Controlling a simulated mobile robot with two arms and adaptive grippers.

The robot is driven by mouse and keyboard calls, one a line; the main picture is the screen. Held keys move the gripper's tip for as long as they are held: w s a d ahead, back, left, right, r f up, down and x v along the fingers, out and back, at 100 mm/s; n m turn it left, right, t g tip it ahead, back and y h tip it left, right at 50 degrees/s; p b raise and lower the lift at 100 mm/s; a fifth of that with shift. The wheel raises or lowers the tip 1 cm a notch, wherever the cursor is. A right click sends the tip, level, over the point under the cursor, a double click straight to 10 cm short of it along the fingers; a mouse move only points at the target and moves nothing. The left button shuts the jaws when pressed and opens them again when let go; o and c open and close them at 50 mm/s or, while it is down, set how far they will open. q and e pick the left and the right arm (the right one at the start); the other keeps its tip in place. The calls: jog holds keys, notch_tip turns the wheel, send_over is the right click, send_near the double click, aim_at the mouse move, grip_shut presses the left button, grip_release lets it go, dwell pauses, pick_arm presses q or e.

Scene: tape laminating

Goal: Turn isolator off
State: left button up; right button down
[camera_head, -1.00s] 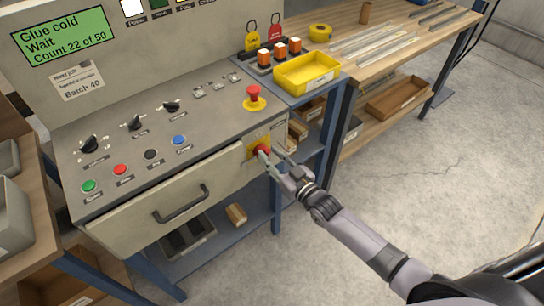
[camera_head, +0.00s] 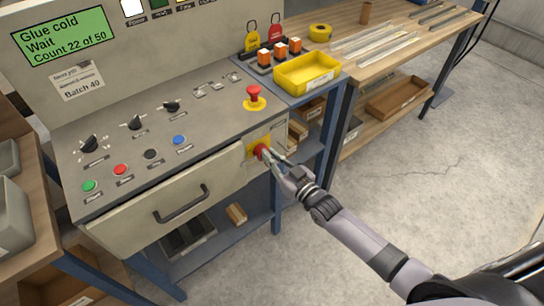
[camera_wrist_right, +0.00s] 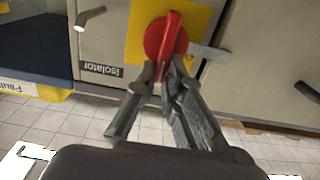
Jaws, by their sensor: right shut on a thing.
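The isolator is a red rotary knob (camera_head: 260,151) on a yellow plate (camera_head: 252,147) on the front right of the grey machine. In the right wrist view the red knob (camera_wrist_right: 166,38) stands on its yellow plate (camera_wrist_right: 140,48), beside a label reading "Isolator" (camera_wrist_right: 101,69). My right gripper (camera_head: 268,154) is at the knob; in the right wrist view its fingers (camera_wrist_right: 165,75) are closed on the knob's lower part. The knob's grip bar looks nearly upright in that view, slightly tilted. My left gripper is not in view.
A red emergency button (camera_head: 253,95) stands on the panel above the isolator. A drawer handle (camera_head: 181,205) sticks out to the left. A yellow tray (camera_head: 307,75) and padlock tags (camera_head: 275,31) are at the back right. The floor (camera_head: 420,190) to the right is clear.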

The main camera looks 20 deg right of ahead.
aim_at(256, 158)
dwell(0.4)
jog(key=f+n+b, duration=0.1)
jog(key=n, duration=0.5)
jog(key=a+f+n+b, duration=0.1)
jog(key=n, duration=0.5)
jog(key=s+a+n+b, duration=0.1)
jog(key=n, duration=0.4)
jog(key=shift+a+f+n, duration=0.25)
jog(key=shift+f+n, duration=0.15)
dwell(0.4)
jog(key=c, duration=1.7)
grip_release()
